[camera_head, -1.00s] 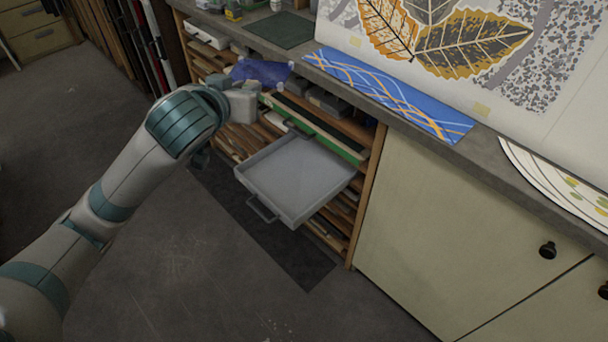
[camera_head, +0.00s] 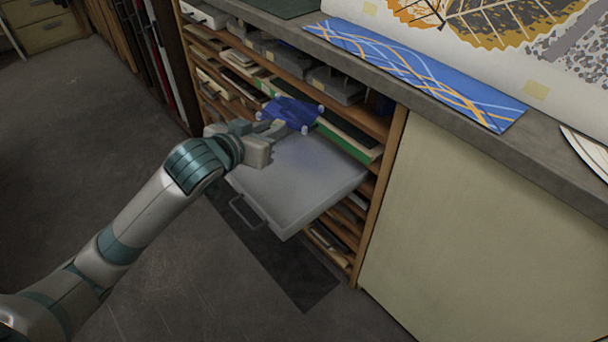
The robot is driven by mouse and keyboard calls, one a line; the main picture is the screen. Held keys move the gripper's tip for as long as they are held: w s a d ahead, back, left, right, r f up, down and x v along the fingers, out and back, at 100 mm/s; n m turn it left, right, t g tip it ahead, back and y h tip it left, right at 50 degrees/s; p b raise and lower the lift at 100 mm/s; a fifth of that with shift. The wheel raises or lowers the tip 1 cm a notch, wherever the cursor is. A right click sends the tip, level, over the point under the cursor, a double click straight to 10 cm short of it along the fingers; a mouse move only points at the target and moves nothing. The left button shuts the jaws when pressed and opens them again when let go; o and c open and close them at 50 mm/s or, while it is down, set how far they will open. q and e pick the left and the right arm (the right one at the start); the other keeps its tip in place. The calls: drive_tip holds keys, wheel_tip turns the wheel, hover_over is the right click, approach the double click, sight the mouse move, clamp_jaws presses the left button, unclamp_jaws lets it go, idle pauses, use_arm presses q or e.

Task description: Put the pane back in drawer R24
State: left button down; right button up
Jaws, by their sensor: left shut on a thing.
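My left gripper (camera_head: 272,132) is shut on a small dark blue pane (camera_head: 292,113) with pale bits at its corners. It holds the pane above the back part of a pulled-out grey drawer (camera_head: 290,190). The drawer is shallow with a wire handle (camera_head: 243,213) at its front, and its visible floor is empty. A bluish tint shows on the drawer floor near the pane. No label is readable, so I cannot tell whether this is R24. My right gripper is not in view.
The drawer sticks out of a wooden rack (camera_head: 395,150) with several shelves of flat stock. A green-edged drawer (camera_head: 345,137) lies just behind the pane. A countertop above carries a blue patterned panel (camera_head: 420,70). Open floor lies to the left.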

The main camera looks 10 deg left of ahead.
use_arm(q)
drive_tip(key=shift+w+f, duration=0.25)
drive_tip(key=shift+f, duration=0.55)
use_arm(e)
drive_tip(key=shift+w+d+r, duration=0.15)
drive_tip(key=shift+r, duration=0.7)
